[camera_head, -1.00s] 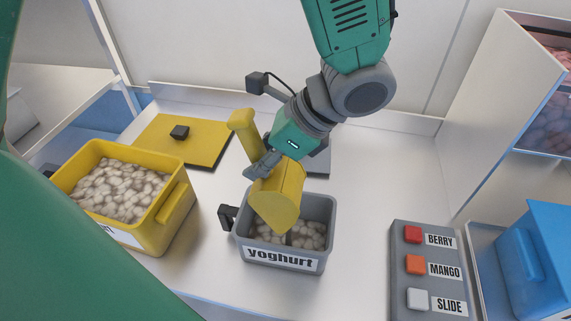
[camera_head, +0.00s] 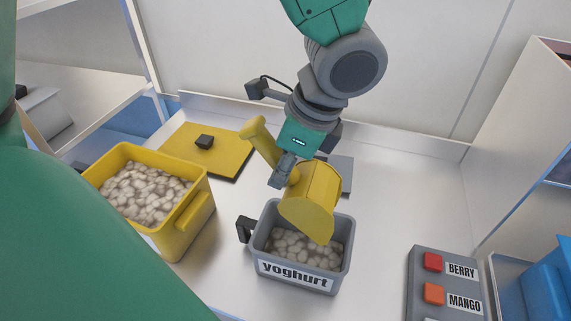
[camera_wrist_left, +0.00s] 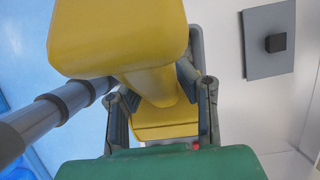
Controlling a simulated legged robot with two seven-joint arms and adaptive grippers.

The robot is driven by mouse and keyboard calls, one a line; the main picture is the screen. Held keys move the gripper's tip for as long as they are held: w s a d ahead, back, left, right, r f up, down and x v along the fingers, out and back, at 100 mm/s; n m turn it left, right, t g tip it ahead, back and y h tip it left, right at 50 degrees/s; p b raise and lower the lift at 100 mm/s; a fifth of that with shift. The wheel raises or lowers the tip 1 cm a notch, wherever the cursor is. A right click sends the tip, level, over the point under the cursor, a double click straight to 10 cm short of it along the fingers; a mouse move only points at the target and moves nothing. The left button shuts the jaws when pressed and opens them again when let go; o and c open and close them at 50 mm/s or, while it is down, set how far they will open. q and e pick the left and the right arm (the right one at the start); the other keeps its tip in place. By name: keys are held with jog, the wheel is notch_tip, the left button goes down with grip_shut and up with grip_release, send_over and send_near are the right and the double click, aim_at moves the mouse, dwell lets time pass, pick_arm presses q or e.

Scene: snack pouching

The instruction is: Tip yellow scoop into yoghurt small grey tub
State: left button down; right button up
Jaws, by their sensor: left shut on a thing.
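My left gripper (camera_head: 284,172) is shut on the handle of the yellow scoop (camera_head: 312,196). The scoop is tilted mouth-down over the small grey tub (camera_head: 345,262), which is labelled "yoghurt". The scoop's lower edge hangs at or just above the tub's opening; I cannot tell whether it touches the contents. Pale lumpy pieces (camera_head: 290,247) lie in the tub. The inside of the scoop is hidden. In the left wrist view the scoop (camera_wrist_left: 125,35) fills the upper middle, between the fingers (camera_wrist_left: 160,105). My right gripper is not in view.
A yellow tub (camera_head: 193,222) with similar pieces stands at left. A yellow lid (camera_head: 228,155) and a grey lid (camera_head: 346,177) lie behind. A button panel (camera_head: 424,300) and a blue container (camera_head: 550,285) are at right. The counter between tub and panel is clear.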

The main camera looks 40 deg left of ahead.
aim_at(277, 153)
pick_arm(q)
jog(key=h, duration=0.1)
jog(key=r+t+h, duration=0.1)
jog(key=h, duration=0.1)
jog(key=a+r+t+h, duration=0.1)
jog(key=h, duration=0.1)
jog(key=shift+r+t+h, duration=0.4)
jog(key=shift+h, duration=0.6)
jog(key=shift+d+r+h, duration=0.2)
jog(key=shift+h, duration=0.2)
jog(key=shift+a, duration=0.1)
